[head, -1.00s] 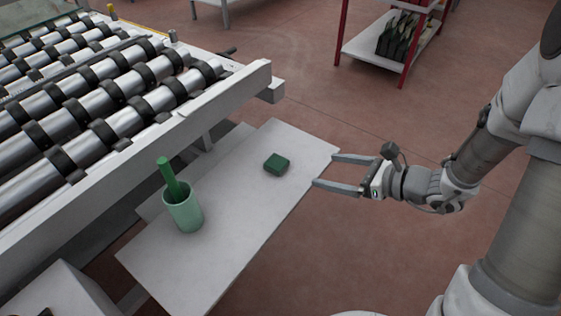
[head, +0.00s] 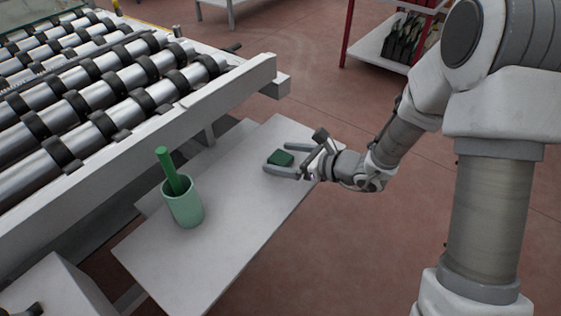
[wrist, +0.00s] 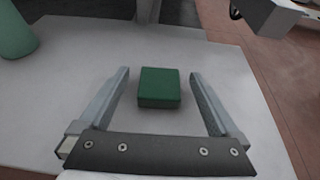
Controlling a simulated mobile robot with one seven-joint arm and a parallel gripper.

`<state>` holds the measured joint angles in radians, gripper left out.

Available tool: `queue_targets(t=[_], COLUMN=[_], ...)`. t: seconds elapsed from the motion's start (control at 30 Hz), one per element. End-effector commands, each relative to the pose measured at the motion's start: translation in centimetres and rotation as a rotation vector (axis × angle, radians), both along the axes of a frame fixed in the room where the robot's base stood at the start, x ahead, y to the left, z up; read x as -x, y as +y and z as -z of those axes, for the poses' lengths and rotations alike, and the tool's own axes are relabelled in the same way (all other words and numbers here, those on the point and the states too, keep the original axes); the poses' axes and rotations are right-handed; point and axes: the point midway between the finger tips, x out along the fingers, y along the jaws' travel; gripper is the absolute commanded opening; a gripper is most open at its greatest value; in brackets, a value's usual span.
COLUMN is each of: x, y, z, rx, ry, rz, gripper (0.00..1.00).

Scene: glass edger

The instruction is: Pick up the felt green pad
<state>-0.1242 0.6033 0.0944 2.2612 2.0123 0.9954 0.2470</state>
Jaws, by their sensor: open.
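The green pad (head: 281,158) is a small dark green block lying flat on the pale grey table (head: 225,215). In the wrist view the pad (wrist: 159,87) sits between the two fingers, with a gap on each side. My gripper (head: 277,158) is open and low over the table, its fingers on either side of the pad. In the wrist view my gripper (wrist: 160,82) has its fingertips at or a little past the pad's far edge. I see no contact between fingers and pad.
A light green cup (head: 184,206) holding a green stick (head: 168,170) stands on the table at the left. A roller conveyor (head: 110,95) with a metal side rail runs along the left. A red-framed shelf (head: 385,45) stands at the back right. The table around the pad is clear.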

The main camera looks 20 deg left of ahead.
Motion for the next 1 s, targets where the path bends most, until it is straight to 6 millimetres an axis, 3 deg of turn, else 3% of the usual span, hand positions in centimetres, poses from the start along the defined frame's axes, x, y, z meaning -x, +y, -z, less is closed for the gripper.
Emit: queue_targets(t=[0.3, 0.8, 1.0], x=[-0.23, -0.22, -0.21], y=[0.6, 0.57, 0.56], z=[0.21, 0.21, 0.16], rx=[-0.001, -0.001, -0.001], ry=[-0.001, 0.0, -0.001], rz=[0.001, 0.0, 0.001], gripper=[0.97, 0.1, 0.1])
